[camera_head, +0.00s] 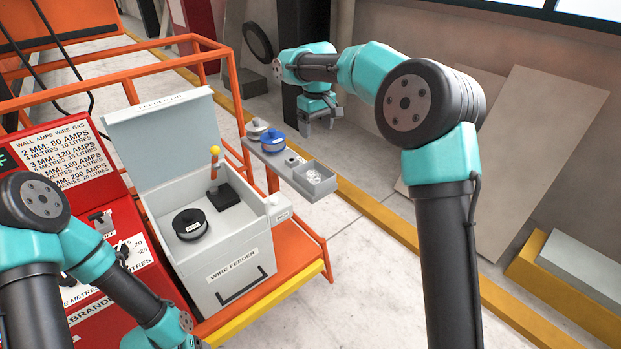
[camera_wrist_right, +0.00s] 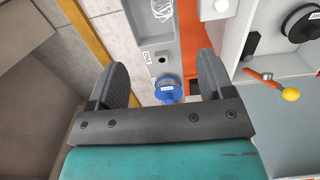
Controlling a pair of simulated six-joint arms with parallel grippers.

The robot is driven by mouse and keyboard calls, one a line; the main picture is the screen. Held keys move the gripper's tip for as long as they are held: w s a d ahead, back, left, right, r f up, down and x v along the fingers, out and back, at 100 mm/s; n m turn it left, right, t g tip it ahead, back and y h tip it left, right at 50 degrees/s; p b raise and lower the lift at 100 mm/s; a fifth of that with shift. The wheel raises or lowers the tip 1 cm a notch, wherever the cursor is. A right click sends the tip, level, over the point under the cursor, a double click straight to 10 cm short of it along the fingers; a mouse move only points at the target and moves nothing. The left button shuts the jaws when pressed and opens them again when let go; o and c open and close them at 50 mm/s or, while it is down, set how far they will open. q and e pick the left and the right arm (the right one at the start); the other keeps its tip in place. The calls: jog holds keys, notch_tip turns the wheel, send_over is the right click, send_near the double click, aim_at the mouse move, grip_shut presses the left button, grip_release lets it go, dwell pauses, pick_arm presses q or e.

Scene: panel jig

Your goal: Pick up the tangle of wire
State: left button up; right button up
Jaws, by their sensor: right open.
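The tangle of wire (camera_head: 314,177) is a small pale coil lying in the end compartment of a narrow grey tray (camera_head: 322,191). It also shows at the top edge of the right wrist view (camera_wrist_right: 162,9), partly cut off. My right gripper (camera_head: 322,121) is open and empty, hanging above and behind the tray. In the right wrist view its fingers (camera_wrist_right: 163,75) are spread, with the wire beyond their tips. My left arm comes in at the lower left, and its gripper is not visible.
A blue spool (camera_head: 272,142) and a pale spool (camera_head: 257,127) stand on the tray's shelf. The open wire feeder box (camera_head: 233,262) holds a black spool (camera_head: 190,223) and a lever with a yellow knob (camera_head: 214,150). An orange rail frame (camera_head: 313,252) surrounds it. The floor right of the tray is clear.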

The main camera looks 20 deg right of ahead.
send_over(314, 176)
jog(key=f, duration=1.2)
jog(key=shift+d+f, duration=0.1)
jog(key=shift+d, duration=0.15)
jog(key=shift+f, duration=0.1)
jog(key=shift+w+a+f, duration=0.1)
jog(key=shift+a+f, duration=0.05)
jog(key=shift+f, duration=2.4)
jog(key=c, duration=1)
jog(key=shift+r, duration=0.1)
